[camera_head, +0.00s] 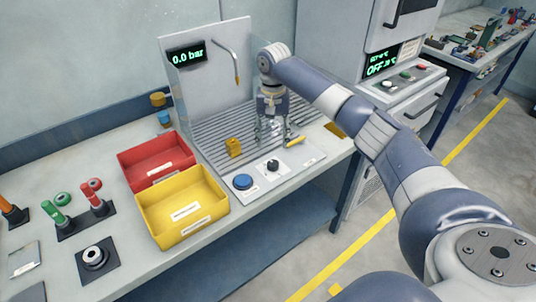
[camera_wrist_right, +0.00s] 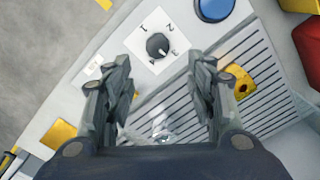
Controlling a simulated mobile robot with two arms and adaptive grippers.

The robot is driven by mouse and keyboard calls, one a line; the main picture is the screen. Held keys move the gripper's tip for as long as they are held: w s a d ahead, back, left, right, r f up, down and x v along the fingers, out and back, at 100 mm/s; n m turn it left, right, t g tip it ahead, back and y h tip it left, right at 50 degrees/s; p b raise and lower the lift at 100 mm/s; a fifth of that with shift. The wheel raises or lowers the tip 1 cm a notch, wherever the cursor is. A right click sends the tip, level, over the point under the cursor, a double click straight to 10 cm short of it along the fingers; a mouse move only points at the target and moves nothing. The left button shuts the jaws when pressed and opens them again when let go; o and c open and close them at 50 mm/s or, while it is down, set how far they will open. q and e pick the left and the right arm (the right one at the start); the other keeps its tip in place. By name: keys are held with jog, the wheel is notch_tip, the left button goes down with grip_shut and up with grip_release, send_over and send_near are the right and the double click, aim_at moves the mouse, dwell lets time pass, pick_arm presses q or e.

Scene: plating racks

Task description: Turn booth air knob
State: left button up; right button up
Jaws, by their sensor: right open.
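A small black knob (camera_head: 273,165) sits on a white plate on the front ledge of the slatted booth. In the right wrist view the knob (camera_wrist_right: 157,45) shows from above, with numbers around it; its exact setting is hard to read. The booth's display (camera_head: 187,54) reads 0.0 bar. My right gripper (camera_head: 272,137) is open and points down over the slatted floor, just behind the knob and apart from it. In the right wrist view its two fingers (camera_wrist_right: 162,72) stand wide apart, with the knob beyond their tips. My left gripper is not in view.
A blue button (camera_head: 243,181) is left of the knob. A yellow block (camera_head: 233,147) and a clear object (camera_wrist_right: 160,126) are near my gripper. A yellow lever (camera_head: 295,142) lies to the right. Red (camera_head: 155,160) and yellow (camera_head: 182,207) bins stand left.

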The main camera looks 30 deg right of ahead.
aim_at(273, 162)
jog(key=f, duration=0.4)
jog(key=s+f+p, duration=0.1)
jog(key=f, duration=0.1)
jog(key=shift+w+f, duration=0.2)
jog(key=shift+f, duration=1.05)
jog(key=shift+f+p, duration=0.3)
jog(key=shift+f, duration=0.15)
jog(key=c, duration=0.9)
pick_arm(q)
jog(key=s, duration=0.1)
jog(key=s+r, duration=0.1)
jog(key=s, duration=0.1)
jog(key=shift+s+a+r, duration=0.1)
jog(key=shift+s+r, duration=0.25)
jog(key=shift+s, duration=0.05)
pick_arm(e)
jog(key=shift+c, duration=0.9)
